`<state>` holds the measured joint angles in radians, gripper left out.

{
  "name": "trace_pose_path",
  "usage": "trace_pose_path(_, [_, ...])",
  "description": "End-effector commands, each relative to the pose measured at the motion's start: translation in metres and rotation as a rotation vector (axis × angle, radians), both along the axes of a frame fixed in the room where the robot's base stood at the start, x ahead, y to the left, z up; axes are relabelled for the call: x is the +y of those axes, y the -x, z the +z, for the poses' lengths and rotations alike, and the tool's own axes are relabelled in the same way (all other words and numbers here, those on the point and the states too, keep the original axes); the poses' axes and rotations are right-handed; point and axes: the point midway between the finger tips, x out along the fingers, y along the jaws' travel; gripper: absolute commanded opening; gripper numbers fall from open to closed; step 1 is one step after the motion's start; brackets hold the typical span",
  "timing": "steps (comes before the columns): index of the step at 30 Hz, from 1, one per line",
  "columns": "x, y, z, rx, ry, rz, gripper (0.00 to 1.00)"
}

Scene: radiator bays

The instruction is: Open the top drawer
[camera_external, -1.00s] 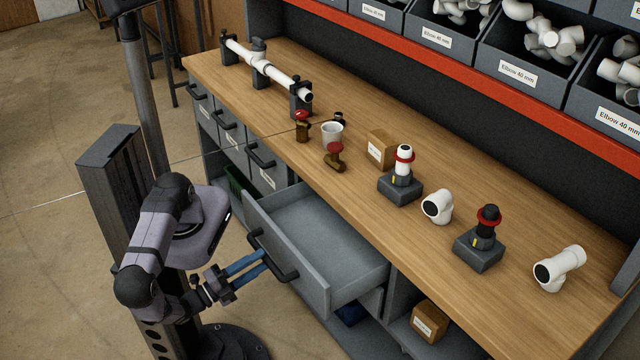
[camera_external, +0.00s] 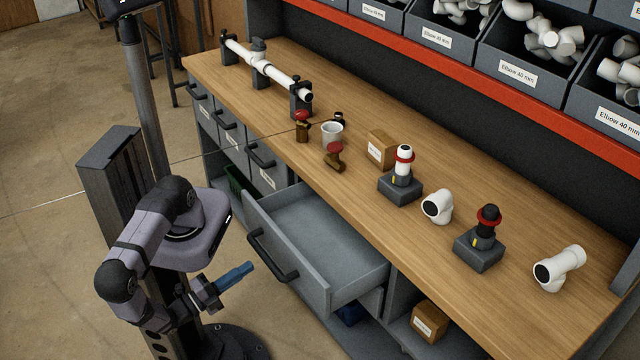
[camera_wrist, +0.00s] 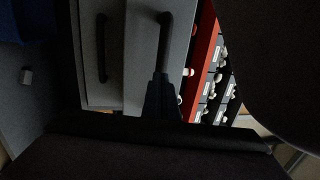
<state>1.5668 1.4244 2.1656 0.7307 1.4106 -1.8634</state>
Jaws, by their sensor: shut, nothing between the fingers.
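The top drawer (camera_external: 325,236) is grey and stands pulled out from under the wooden worktop, and its inside looks empty. Its dark bar handle (camera_external: 272,257) is on the front face. My gripper (camera_external: 251,267), with blue fingers, is shut and empty. It is just left of the handle and apart from it in the external view. In the dark wrist view the gripper fingers (camera_wrist: 160,98) point toward a dark bar handle (camera_wrist: 164,42) on a grey front.
Closed drawers (camera_external: 231,140) are to the left. A cardboard box (camera_external: 429,321) sits on the lower shelf at right. Bins (camera_external: 520,70) line the back.

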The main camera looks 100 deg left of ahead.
Motion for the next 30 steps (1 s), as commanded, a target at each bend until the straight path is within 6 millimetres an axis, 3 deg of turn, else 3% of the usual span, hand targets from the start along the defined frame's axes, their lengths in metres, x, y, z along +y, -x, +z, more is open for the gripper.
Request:
trace_pose_path(8, [0.000, 0.027, -0.007, 0.135, 0.127, 0.472, 0.00])
trace_pose_path(13, [-0.026, 0.037, -0.013, 0.293, 0.321, 0.863, 0.00])
trace_pose_path(17, [-0.057, 0.025, -0.013, 0.419, 0.531, 1.115, 0.00])
trace_pose_path(20, [-0.081, 0.000, -0.006, 0.507, 0.733, 1.267, 0.00])
trace_pose_path(23, [-0.102, -0.038, 0.007, 0.582, 0.964, 1.374, 0.00])
trace_pose_path(27, [-0.114, -0.109, 0.039, 0.641, 1.327, 1.437, 0.00])
trace_pose_path(30, [-0.107, -0.167, 0.071, 0.645, 1.599, 1.407, 0.00])
